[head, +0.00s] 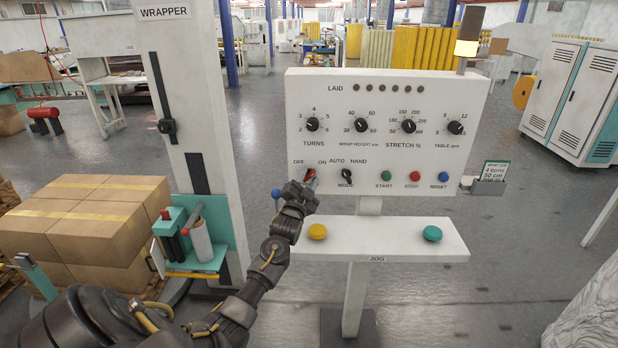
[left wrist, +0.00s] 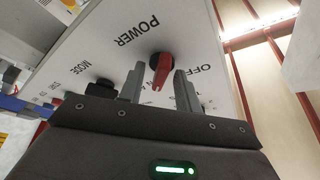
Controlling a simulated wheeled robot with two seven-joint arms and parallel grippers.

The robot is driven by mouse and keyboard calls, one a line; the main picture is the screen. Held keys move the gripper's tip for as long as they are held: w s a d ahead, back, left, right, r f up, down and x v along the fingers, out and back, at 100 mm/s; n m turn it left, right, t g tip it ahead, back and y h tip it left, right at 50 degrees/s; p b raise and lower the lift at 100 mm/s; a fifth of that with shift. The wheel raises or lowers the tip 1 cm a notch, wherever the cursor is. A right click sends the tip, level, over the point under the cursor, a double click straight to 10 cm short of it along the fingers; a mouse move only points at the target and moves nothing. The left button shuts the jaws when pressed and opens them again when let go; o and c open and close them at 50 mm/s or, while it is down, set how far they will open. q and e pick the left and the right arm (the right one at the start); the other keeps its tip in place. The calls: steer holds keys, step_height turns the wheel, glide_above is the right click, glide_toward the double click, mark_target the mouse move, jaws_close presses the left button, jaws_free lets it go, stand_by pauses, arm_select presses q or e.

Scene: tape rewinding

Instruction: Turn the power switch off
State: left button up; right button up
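The power switch is a red rotary knob (head: 310,175) at the lower left of the white control panel (head: 385,175), between the OFF and ON labels. My left gripper (head: 304,190) is at the panel in front of the knob and partly hides it. In the left wrist view the knob (left wrist: 160,72) sits between the two grey fingers of my gripper (left wrist: 158,86), with a gap on both sides. The gripper is open. My right gripper is not in view.
The mode knob (head: 347,176) is just right of the power switch, then the green, red and blue buttons. A shelf (head: 375,240) with yellow and teal jog buttons projects below. The wrapper column (head: 185,110) and stacked boxes (head: 85,225) stand left.

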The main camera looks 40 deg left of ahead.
arm_select(q)
steer(key=shift+w+a, duration=0.1)
steer(key=shift+w, duration=0.1)
steer(key=c, duration=0.6)
steer(key=n+g+y+b, duration=0.2)
steer(key=n+y+b, duration=0.1)
steer(key=n, duration=0.5)
steer(key=n+g+y+b, duration=0.2)
steer(key=n+y+b, duration=0.1)
steer(key=n, duration=0.5)
steer(key=n+g+y+b, duration=0.3)
steer(key=n+b, duration=0.1)
steer(key=n, duration=0.5)
steer(key=shift+w+d, duration=0.15)
steer(key=shift+d, duration=0.15)
steer(key=shift+n, duration=0.3)
